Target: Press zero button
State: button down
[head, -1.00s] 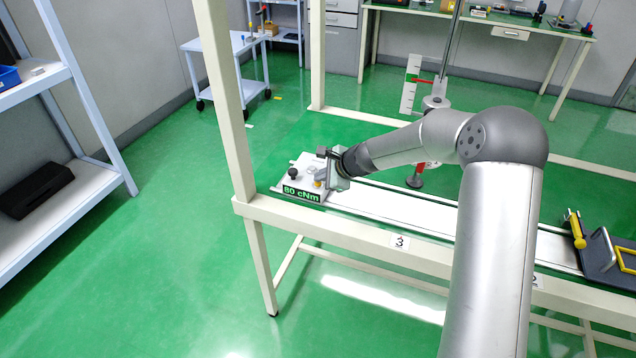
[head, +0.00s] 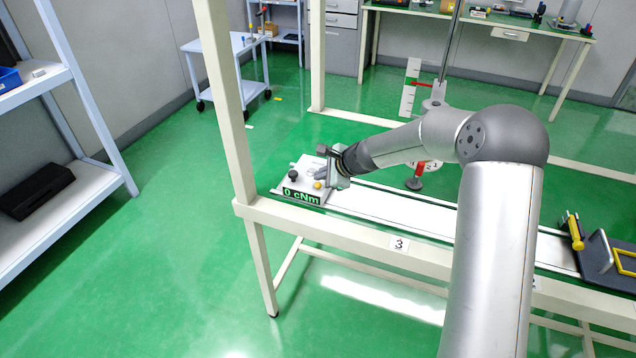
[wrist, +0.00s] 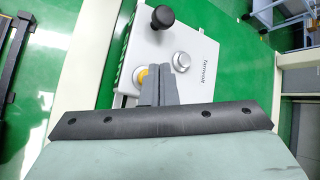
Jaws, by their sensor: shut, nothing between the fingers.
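The white instrument box (head: 306,178) stands at the left end of the rail on the bench. Its front display (head: 301,196) reads "0 cNm" in green. A yellow button (head: 318,185) sits on the box top and shows fully in the head view. In the wrist view the yellow button (wrist: 141,76) is just left of my fingers, partly hidden by them. My gripper (wrist: 172,66) is shut and empty, over the box top beside the button. I cannot tell if it touches the box.
A black knob (wrist: 162,17) and a silver dial (wrist: 182,60) stand on the box top near my fingertips. A cream frame post (head: 222,90) rises close to the left of the box.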

aim_at(321, 188)
jog(key=shift+r+p, duration=1.85)
jog(key=shift+r, duration=0.65)
jog(key=s+d+r+n+g+h, duration=0.1)
jog(key=s+d+n, duration=0.4)
jog(key=s, duration=0.8)
jog(key=s+d+r+n+g+h, duration=0.2)
jog(key=s+d+r+n+h, duration=0.2)
jog(key=s, duration=1)
jog(key=s+d+r+n+g+h, duration=0.2)
jog(key=s+d+n, duration=0.5)
jog(key=s, duration=0.7)
jog(key=shift+s+d+r+n, duration=0.15)
jog(key=shift+d+n, duration=0.15)
jog(key=shift+d, duration=0.7)
